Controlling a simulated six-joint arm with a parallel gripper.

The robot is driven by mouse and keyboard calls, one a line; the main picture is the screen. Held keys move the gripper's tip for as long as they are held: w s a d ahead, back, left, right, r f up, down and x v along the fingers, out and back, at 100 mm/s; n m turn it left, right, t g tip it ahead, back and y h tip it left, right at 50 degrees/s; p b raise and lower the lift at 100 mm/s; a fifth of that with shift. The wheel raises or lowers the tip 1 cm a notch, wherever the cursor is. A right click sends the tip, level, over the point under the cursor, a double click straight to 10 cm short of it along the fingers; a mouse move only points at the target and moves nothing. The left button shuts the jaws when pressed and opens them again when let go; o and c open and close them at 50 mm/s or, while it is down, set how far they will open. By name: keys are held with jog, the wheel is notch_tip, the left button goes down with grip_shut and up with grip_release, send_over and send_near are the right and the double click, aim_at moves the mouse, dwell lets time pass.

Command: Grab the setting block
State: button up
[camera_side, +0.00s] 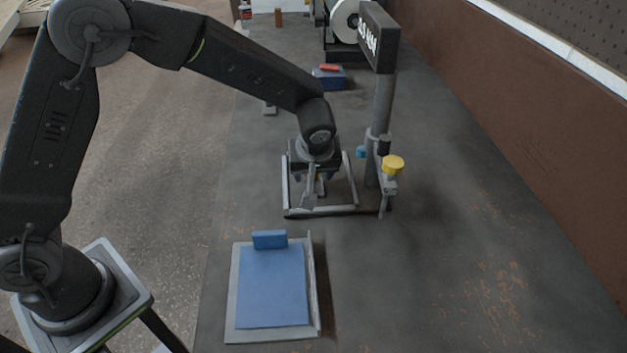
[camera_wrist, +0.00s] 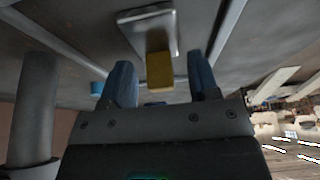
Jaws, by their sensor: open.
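A small brass-yellow block (camera_wrist: 160,71), which looks like the setting block, shows in the wrist view at a grey metal plate (camera_wrist: 135,17). It appears between my two blue fingertips, with a gap on each side. I cannot tell how far beyond the tips it lies. My gripper (camera_wrist: 163,76) is open and empty. In the side view my gripper (camera_side: 312,182) points down inside a grey rectangular frame (camera_side: 320,211) on the bench. The brass block cannot be made out there, where my wrist and gripper cover much of the frame's inside.
A grey post (camera_side: 382,105) with a dark sign and a yellow knob (camera_side: 393,165) stands close right of the frame. A grey tray (camera_side: 231,320) with a blue mat and a blue block (camera_side: 270,239) lies in front. A blue box (camera_side: 329,78) is behind. Bench right is clear.

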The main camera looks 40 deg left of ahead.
jog(key=c, duration=0.8)
jog(key=shift+r, duration=0.1)
jog(key=shift+c, duration=0.3)
jog(key=shift+r, duration=0.1)
